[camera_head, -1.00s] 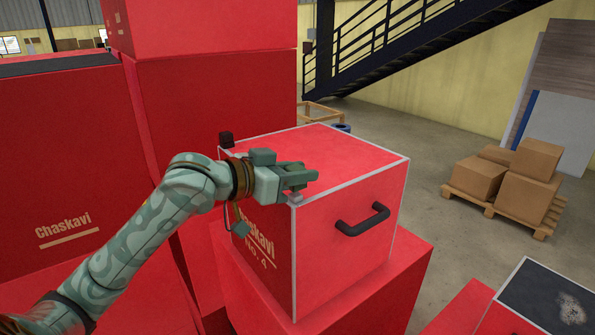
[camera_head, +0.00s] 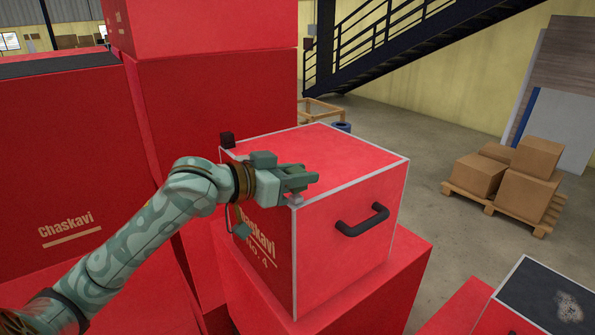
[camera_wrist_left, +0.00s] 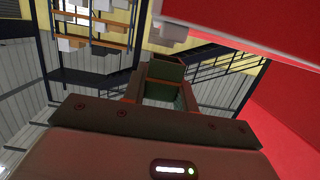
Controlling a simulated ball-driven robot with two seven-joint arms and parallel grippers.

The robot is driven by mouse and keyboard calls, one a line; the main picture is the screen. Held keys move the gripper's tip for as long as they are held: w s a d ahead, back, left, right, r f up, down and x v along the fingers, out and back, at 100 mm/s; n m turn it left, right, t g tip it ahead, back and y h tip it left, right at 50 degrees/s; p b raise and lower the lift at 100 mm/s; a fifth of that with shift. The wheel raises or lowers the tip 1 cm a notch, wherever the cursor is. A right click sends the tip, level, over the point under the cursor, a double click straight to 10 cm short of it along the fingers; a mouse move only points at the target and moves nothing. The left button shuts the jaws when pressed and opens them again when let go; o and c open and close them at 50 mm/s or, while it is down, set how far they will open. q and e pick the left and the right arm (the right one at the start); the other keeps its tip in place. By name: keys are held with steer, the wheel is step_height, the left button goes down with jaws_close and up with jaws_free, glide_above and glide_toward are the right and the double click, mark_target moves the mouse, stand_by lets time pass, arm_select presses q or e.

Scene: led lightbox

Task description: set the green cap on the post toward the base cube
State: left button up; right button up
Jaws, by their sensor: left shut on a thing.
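My left gripper (camera_head: 306,179) is above the near-left corner of a red box with pale edges, its fingers pointing right. In the left wrist view a dark green block (camera_wrist_left: 166,72), apparently the green cap, sits between the brownish fingers, and the gripper is shut on it. In the head view I cannot tell the cap from the greenish fingers. A small grey piece (camera_head: 295,201) shows at the box corner just under the fingers. A small dark cube (camera_head: 227,140) stands at the box's far-left corner. I cannot make out a post for sure. My right gripper is not in view.
The red box (camera_head: 345,165) has a black handle (camera_head: 362,220) and stands on a larger red box (camera_head: 375,300). Tall red boxes (camera_head: 215,110) stand close at the left and behind. A pallet of cartons (camera_head: 508,180) is far right, with open floor between.

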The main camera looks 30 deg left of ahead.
arm_select(q)
steer(key=shift+f, duration=0.45)
stand_by(0.5)
steer(key=shift+f+b, duration=0.6)
steer(key=shift+f, duration=0.45)
steer(key=o, duration=1)
steer(key=v, duration=0.8)
steer(key=shift+s+r+p, duration=0.1)
steer(key=shift+p, duration=0.2)
